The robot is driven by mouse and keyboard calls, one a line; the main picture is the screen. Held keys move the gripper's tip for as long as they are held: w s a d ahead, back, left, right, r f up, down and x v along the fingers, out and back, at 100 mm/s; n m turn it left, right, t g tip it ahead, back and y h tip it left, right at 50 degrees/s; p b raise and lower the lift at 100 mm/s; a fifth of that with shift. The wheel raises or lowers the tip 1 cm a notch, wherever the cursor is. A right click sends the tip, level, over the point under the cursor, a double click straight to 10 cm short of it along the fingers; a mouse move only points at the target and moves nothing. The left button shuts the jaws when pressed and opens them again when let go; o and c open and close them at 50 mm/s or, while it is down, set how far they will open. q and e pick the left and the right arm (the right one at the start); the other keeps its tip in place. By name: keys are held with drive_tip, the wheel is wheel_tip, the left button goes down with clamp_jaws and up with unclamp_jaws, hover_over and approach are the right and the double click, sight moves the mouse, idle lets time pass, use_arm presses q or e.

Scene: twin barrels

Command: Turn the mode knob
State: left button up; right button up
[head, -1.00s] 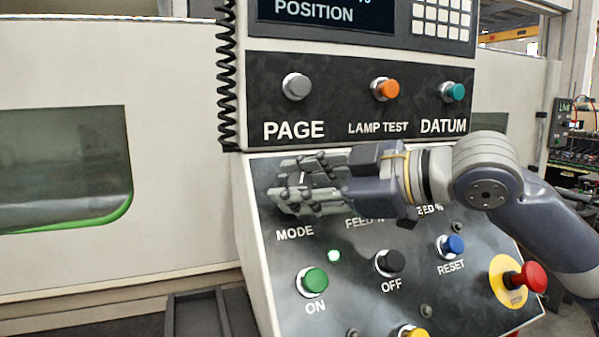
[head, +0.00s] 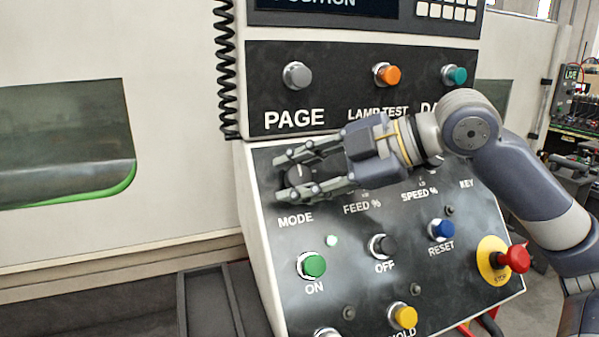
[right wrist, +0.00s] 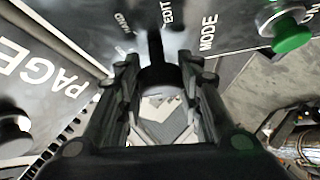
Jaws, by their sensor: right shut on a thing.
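The mode knob (head: 299,175) is a dark round knob above the white MODE label, at the upper left of the sloping control panel (head: 375,290). My right gripper (head: 284,178) comes in from the right and is shut on the knob, with one finger above it and one below it. In the right wrist view the knob (right wrist: 160,78) shows between the two fingers, beside the words MODE and EDIT. Part of the knob is hidden by the fingers. My left gripper is not in view.
The green ON button (head: 312,265), black OFF button (head: 382,246) and blue RESET button (head: 441,230) lie below. A red stop button (head: 513,259) juts out at the right. PAGE (head: 297,75) and LAMP TEST (head: 386,74) buttons are above. A coiled cable (head: 226,75) hangs at the left.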

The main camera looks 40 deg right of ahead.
drive_tip(key=shift+f, duration=0.2)
drive_tip(key=o, duration=1.1)
drive_tip(key=shift+c, duration=0.2)
drive_tip(key=shift+r, duration=0.1)
drive_tip(key=shift+r, duration=0.1)
drive_tip(key=shift+s+d+r, duration=0.2)
drive_tip(key=shift+s, duration=0.15)
drive_tip(key=v, duration=1.1)
